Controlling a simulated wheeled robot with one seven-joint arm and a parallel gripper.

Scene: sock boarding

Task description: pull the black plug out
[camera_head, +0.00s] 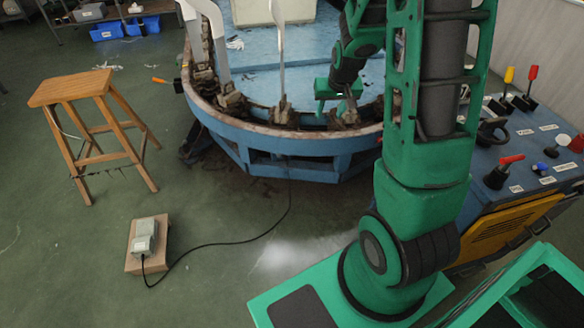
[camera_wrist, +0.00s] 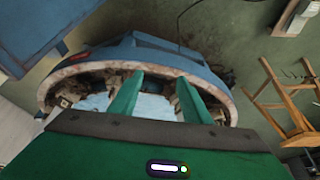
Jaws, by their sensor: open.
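I cannot make out a distinct black plug in either view. A black cable (camera_head: 232,241) runs over the floor from a grey pedal box (camera_head: 144,236) to the underside of the round blue machine (camera_head: 268,140); its machine end is hidden. My gripper (camera_head: 336,92) is above the near rim of the machine in the head view. In the wrist view my gripper (camera_wrist: 158,88) is open, its two green fingers spread, with nothing visible between them. The rusty rim and pale blue top of the machine lie beyond the fingers.
A wooden stool (camera_head: 76,88) stands left of the machine. A blue control console (camera_head: 530,150) with red, yellow and blue-topped knobs is at the right, close to my arm. Upright pale boards (camera_head: 280,50) rise from the rim. The floor between the stool and machine is mostly clear.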

